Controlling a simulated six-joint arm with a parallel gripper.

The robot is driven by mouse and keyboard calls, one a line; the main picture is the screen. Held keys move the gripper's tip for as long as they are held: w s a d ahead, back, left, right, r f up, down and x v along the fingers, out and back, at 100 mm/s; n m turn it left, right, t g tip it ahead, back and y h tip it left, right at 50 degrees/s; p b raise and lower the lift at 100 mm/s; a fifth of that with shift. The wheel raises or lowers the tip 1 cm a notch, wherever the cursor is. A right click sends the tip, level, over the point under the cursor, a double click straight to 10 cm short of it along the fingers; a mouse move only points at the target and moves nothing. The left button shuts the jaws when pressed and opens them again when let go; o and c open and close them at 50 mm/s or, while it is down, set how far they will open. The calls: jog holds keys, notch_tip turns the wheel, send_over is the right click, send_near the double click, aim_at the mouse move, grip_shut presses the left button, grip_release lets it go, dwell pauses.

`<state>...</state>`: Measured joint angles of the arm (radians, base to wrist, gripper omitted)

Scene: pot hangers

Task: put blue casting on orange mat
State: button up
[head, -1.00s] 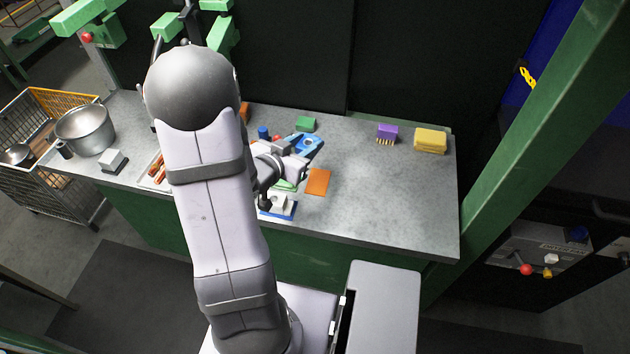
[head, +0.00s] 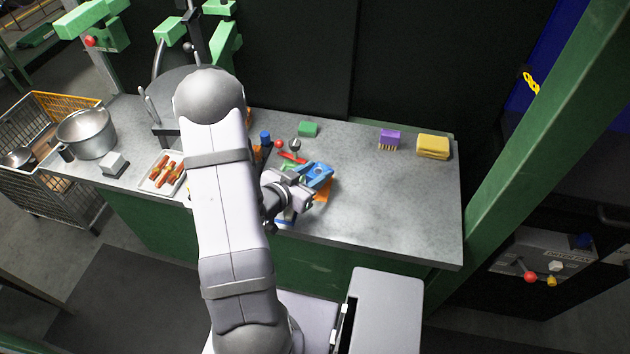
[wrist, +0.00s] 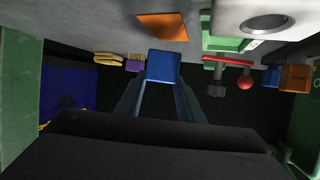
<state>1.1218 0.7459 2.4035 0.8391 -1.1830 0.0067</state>
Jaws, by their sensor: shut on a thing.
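The blue casting (head: 317,175) is held in my gripper (head: 304,181) above the bench, over the orange mat (head: 325,192) in the head view. My arm and the casting hide most of the mat there. In the wrist view the casting (wrist: 163,66) sits between the tips of the two fingers (wrist: 158,88), which are shut on it. The orange mat (wrist: 162,26) shows whole in the wrist view, apart from the casting.
The bench's right part is clear.

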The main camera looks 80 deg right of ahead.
jog(key=shift+f, duration=1.85)
jog(key=shift+f, duration=0.15)
jog(key=o, duration=1.2)
jog(key=shift+o, duration=0.2)
